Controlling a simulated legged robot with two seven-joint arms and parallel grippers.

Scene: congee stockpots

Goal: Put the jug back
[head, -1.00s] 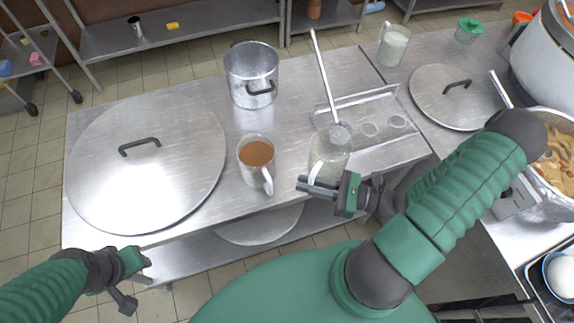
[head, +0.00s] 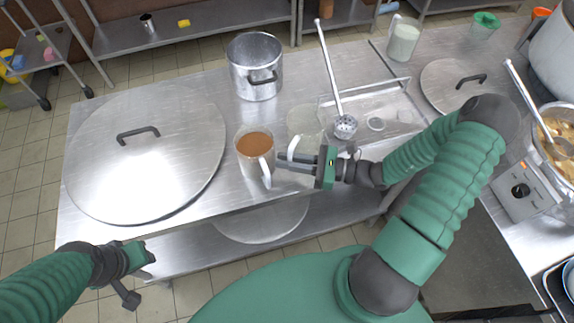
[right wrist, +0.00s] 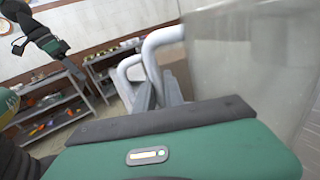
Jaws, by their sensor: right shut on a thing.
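An empty clear jug (head: 305,119) is over the steel table in the head view, just right of a jug of brown liquid (head: 254,143). My right gripper (head: 288,163) is shut on the clear jug's white handle. In the right wrist view the handle (right wrist: 158,42) is at the fingers and the see-through jug body (right wrist: 245,60) fills the upper right. Whether its base touches the table is unclear. A third jug with white liquid (head: 404,42) stands at the back right. My left gripper (head: 135,272) is empty at the front left; its finger opening is unclear.
A shallow steel tray (head: 385,92) with a ladle (head: 345,124) lies right of the clear jug. A steel pot (head: 254,70) stands behind the brown-liquid jug. A large round lid (head: 150,165) covers the table's left. Another lid (head: 450,85) lies at right.

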